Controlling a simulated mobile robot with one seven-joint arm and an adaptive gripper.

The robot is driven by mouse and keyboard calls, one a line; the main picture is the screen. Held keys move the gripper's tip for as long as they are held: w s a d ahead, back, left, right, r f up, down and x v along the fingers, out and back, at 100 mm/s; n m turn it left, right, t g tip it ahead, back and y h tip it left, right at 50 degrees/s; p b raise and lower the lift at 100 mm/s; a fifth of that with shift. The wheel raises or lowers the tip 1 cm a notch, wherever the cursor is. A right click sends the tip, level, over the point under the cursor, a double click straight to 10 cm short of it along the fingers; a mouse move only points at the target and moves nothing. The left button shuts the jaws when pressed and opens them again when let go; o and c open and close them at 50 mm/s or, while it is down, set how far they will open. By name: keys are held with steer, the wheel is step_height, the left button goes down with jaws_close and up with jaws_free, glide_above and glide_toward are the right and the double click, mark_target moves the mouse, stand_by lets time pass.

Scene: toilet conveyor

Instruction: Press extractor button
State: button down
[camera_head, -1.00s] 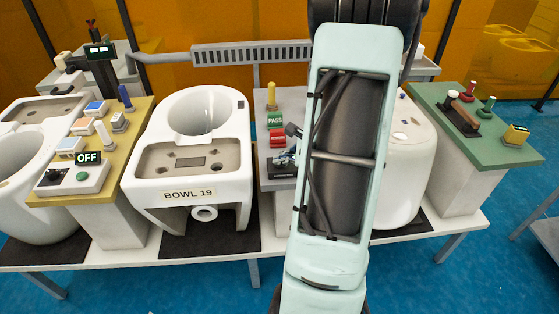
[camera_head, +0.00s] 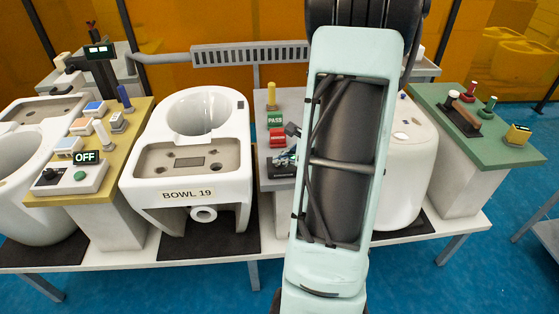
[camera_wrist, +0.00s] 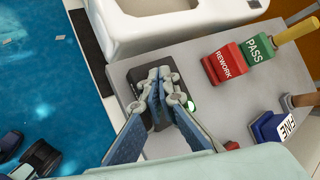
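No button in view carries a readable extractor label. My gripper (camera_wrist: 158,88) is in the wrist view above a small dark control box (camera_wrist: 133,76) on the grey console (camera_wrist: 125,54). Its two blue-padded fingers converge at the tips, with nothing visible held between them. A green part of the box (camera_wrist: 191,106) shows just right of the fingers, and the fingers hide much of the box. I cannot tell whether the tips touch it. In the head view, my arm covers part of this console, and the gripper (camera_head: 283,157) is small beside the red button.
Green PASS (camera_wrist: 258,48) and red REWORK (camera_wrist: 223,65) buttons and a blue FINE button (camera_wrist: 274,129) stand near my gripper. Bowl 19 (camera_head: 192,140) is left of the console. An olive console (camera_head: 75,190) with an OFF display (camera_head: 86,157) is farther left.

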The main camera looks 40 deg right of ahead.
mark_target(281, 168)
steer(key=shift+s+f, duration=0.1)
steer(key=shift+r+p, duration=2)
steer(key=shift+r, duration=1.1)
